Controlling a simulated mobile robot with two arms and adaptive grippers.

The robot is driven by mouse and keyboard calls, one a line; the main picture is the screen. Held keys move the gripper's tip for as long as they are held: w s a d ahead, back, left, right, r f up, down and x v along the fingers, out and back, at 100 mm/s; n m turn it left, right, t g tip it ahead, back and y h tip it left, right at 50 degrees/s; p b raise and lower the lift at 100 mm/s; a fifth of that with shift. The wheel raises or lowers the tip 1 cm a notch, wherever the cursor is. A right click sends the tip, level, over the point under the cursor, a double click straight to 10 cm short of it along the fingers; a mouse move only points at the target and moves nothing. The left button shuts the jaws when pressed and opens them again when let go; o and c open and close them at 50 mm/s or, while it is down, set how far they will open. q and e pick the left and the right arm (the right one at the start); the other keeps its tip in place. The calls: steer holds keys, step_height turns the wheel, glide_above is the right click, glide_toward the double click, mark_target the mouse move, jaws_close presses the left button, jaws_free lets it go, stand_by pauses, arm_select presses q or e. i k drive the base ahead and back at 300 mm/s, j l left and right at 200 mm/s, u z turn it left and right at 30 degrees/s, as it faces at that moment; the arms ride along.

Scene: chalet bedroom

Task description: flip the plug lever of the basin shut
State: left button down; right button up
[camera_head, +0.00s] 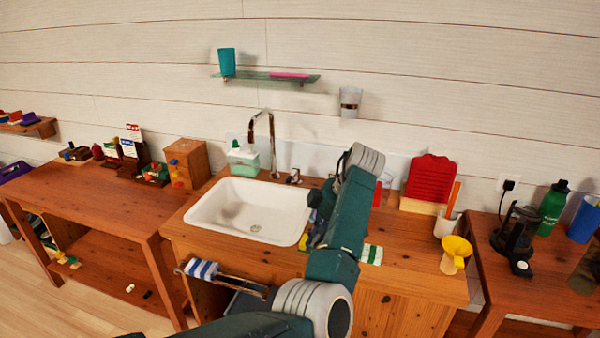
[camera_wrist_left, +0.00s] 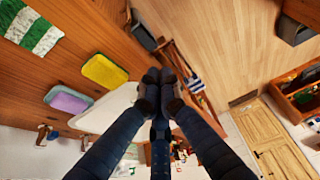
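The white basin (camera_head: 222,208) is set in the wooden counter, with a chrome tap (camera_head: 270,140) at its back edge. A small dark metal lever (camera_head: 293,176) stands right of the tap; its position is too small to tell. My left arm reaches over the counter right of the basin. My left gripper (camera_head: 340,168) is dark and partly hidden by its wrist, a little right of the lever and apart from it. In the left wrist view, its fingertips (camera_wrist_left: 159,76) meet with nothing between them, in front of the basin rim (camera_wrist_left: 105,108). My right gripper is out of view.
A yellow-green sponge (camera_wrist_left: 105,71) and a purple sponge (camera_wrist_left: 68,99) lie right of the basin. A soap dispenser (camera_head: 243,160) stands behind it. A striped towel (camera_head: 201,269) hangs in front.

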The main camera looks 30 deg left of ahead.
mark_target(295, 169)
steer(key=i+j, duration=0.45)
steer(key=i, duration=0.2)
steer(key=i+j, duration=0.5)
steer(key=i, duration=0.15)
